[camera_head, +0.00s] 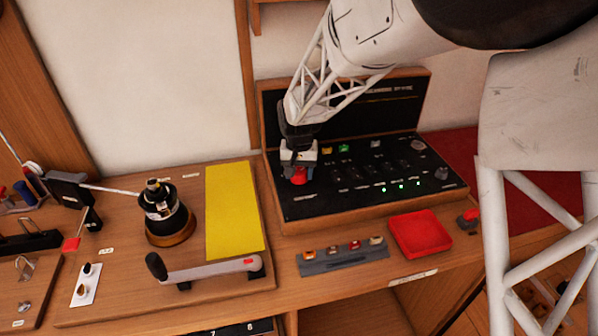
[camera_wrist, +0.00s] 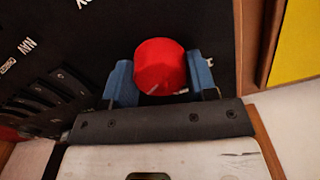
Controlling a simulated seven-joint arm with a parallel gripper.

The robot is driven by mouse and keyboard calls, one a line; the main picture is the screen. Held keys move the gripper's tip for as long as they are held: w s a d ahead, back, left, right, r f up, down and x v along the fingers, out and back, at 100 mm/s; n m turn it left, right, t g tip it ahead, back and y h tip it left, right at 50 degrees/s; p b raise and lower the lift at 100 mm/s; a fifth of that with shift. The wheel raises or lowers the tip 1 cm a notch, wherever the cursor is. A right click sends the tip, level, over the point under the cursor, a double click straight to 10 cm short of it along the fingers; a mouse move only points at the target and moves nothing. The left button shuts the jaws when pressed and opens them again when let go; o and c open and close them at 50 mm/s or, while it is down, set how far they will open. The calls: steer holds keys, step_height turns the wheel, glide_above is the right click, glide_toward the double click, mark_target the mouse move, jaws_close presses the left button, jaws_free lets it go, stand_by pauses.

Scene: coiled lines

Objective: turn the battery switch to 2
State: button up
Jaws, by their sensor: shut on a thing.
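The battery switch is a round red knob (camera_head: 299,176) at the left end of the black switch panel (camera_head: 310,205). It also shows in the wrist view as a red knob (camera_wrist: 160,64) with small pale marks near its lower edge. My gripper (camera_head: 298,168) is at the knob from above. In the wrist view its blue fingers (camera_wrist: 164,82) stand on both sides of the knob and are shut on it. The numbers around the switch are not readable, so its position cannot be told.
The panel has rows of toggles and lit green lamps (camera_head: 401,187) right of my gripper. A red tray (camera_head: 420,234) and a grey fuse strip (camera_head: 344,257) lie in front. A winch (camera_head: 166,214), yellow sheet (camera_head: 233,210) and crank handle (camera_head: 210,270) are at the left.

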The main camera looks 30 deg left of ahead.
mark_target(299, 171)
steer(key=o, duration=0.9)
steer(key=shift+r, duration=3.9)
